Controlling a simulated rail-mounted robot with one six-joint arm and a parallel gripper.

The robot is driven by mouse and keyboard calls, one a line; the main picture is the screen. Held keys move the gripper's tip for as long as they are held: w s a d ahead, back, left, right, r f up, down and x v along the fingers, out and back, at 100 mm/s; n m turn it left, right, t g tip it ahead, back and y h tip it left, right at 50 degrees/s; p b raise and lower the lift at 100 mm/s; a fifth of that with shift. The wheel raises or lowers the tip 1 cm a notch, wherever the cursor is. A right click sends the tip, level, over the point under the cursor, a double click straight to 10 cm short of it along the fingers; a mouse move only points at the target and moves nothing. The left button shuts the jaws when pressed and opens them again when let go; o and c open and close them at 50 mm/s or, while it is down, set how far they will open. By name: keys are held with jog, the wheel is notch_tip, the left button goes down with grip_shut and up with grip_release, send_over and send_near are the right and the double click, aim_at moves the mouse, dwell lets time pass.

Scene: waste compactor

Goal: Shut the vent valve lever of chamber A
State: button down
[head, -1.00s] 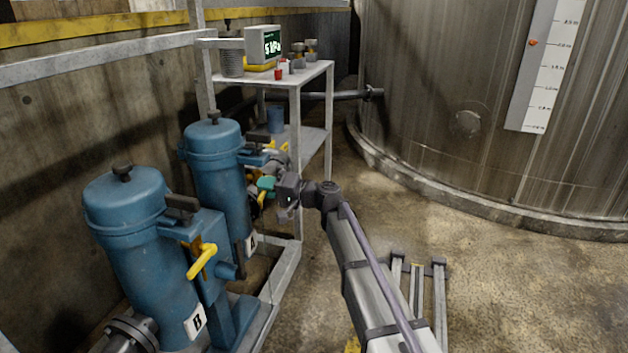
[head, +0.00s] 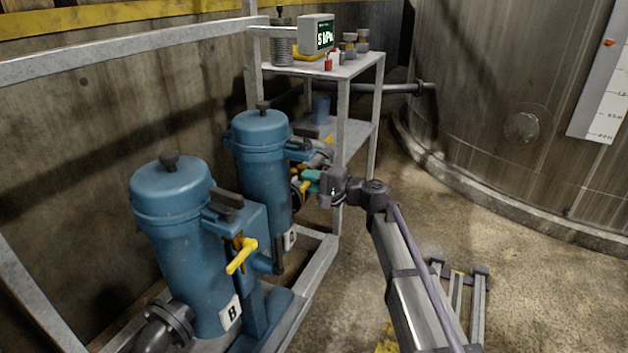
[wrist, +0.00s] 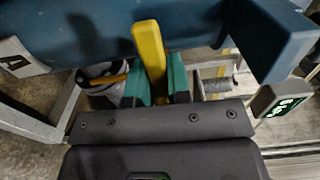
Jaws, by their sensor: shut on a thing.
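Chamber A (head: 262,165) is the farther blue vessel; its "A" label (head: 290,238) is at its foot and also shows in the wrist view (wrist: 18,58). Its yellow vent valve lever (wrist: 149,50) sticks up between the teal fingertips in the wrist view. In the head view the lever is mostly hidden beside the gripper. My gripper (head: 311,180) is at the right side of chamber A, shut on the lever; it also shows in the wrist view (wrist: 157,84). Chamber B (head: 180,240) is nearer, with its own yellow lever (head: 241,256) slanting down to the left.
A metal shelf (head: 358,75) behind chamber A carries a display unit (head: 316,34) and small items. A grey frame rail (head: 310,290) runs along the chambers' right side. A large tank (head: 500,110) stands at the right. The floor between is mostly open.

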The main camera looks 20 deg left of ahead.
jog(key=c, duration=1.1)
grip_release()
jog(key=shift+o, duration=0.2)
jog(key=s+d, duration=0.1)
jog(key=d, duration=0.9)
jog(key=shift+s+d, duration=0.15)
jog(key=shift+d, duration=0.25)
